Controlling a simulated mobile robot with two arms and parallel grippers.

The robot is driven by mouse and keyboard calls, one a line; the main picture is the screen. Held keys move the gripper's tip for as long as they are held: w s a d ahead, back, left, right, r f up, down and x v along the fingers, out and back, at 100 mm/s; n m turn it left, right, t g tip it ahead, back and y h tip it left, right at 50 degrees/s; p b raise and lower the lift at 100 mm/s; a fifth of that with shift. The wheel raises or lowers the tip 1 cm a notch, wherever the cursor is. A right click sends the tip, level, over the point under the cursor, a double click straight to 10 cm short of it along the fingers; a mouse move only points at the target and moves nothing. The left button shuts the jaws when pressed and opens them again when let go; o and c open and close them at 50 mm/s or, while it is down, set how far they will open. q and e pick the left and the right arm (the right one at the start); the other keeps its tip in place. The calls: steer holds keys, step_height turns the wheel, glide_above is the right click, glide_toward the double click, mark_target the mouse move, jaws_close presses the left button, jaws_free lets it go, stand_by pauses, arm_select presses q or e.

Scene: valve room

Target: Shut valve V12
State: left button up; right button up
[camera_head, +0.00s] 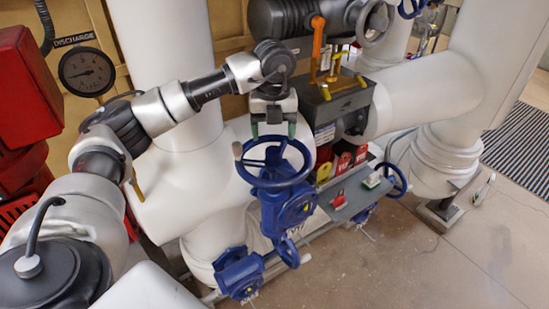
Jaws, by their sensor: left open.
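A blue handwheel (258,182) lies nearly flat, tilted, on a blue valve gearbox (290,208) in the middle of the view. The gearbox carries pale markings too small to read, so I cannot tell if it is V12. My left gripper (273,130) points down over the wheel's far rim, its two green-tipped fingers apart. They straddle the area of the rim; I cannot tell whether they touch it. A smaller blue valve (240,275) sits lower left, its markings unclear. Another blue handwheel (400,180) stands at the right. My right gripper is not in view.
A grey box (340,105) with yellow and orange handles stands right of my gripper. Below it are red tags (342,163) and a grey shelf (352,203) with small items. White pipes surround the valves. A discharge gauge (87,72) hangs at left. Lower-right floor is clear.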

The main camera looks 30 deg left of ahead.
mark_target(273, 151)
arm_select(q)
steer(key=n+p, duration=0.1)
steer(key=n, duration=0.3)
steer(key=shift+n, duration=0.3)
steer(key=n, duration=0.3)
steer(key=n+p, duration=0.1)
steer(key=n, duration=0.3)
steer(key=shift+r, duration=0.1)
steer(key=n+p, duration=0.1)
steer(key=n, duration=0.3)
steer(key=shift+f, duration=0.2)
steer(key=shift+f+b, duration=2.25)
steer(key=shift+f, duration=1.15)
steer(key=shift+s, duration=0.15)
